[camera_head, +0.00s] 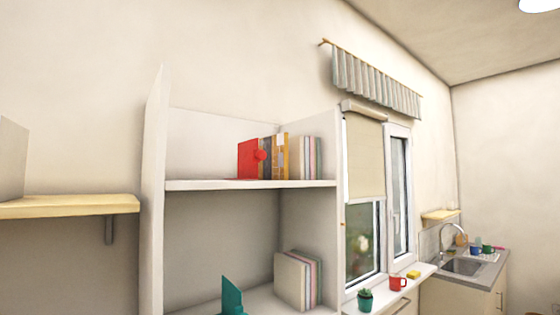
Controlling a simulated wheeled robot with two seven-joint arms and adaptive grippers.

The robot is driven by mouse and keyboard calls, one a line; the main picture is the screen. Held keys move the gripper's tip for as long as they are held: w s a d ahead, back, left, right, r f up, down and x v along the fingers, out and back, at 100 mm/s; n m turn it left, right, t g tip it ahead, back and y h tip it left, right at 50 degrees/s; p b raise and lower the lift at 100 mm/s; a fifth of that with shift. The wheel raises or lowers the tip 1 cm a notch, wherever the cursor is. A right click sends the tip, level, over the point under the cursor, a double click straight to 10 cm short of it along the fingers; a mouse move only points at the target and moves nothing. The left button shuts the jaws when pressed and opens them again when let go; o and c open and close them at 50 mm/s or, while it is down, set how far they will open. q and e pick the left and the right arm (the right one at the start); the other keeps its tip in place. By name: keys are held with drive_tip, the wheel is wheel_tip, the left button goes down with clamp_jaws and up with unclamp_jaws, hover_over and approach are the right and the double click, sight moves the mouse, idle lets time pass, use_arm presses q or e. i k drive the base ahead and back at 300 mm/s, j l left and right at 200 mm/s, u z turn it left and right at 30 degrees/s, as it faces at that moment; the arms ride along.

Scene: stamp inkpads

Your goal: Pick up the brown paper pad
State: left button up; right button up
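Neither of my grippers is in the head view. I cannot make out a brown paper pad for certain. The upper shelf (210,184) of a white shelf unit holds a row of upright books (271,157), some of them brown or orange, beside a red bookend (247,160). The lower shelf holds more upright books (297,280) with cream, pink and green covers, and a teal bookend (232,295) stands to their left.
A wooden wall shelf (70,206) is at the left. On the right, a windowsill bears a potted plant (365,299), a red mug (397,284) and a yellow item (413,274). A sink counter (488,272) with mugs stands farther back. The lower shelf has bare space.

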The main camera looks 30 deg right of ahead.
sight(275, 167)
drive_tip(key=l+u, duration=0.1)
drive_tip(key=l, duration=0.5)
drive_tip(key=l+u, duration=0.15)
drive_tip(key=l, duration=0.4)
drive_tip(key=k+l+u, duration=0.1)
drive_tip(key=l, duration=0.5)
drive_tip(key=l+u, duration=0.1)
drive_tip(key=l, duration=0.45)
drive_tip(key=k+l+u, duration=0.1)
drive_tip(key=l, duration=0.45)
drive_tip(key=k+l+u, duration=0.15)
drive_tip(key=l, duration=0.45)
drive_tip(key=k+l+u, duration=0.1)
drive_tip(key=l, duration=0.4)
drive_tip(key=k+l+u, duration=0.1)
drive_tip(key=l, duration=0.45)
drive_tip(key=k, duration=0.1)
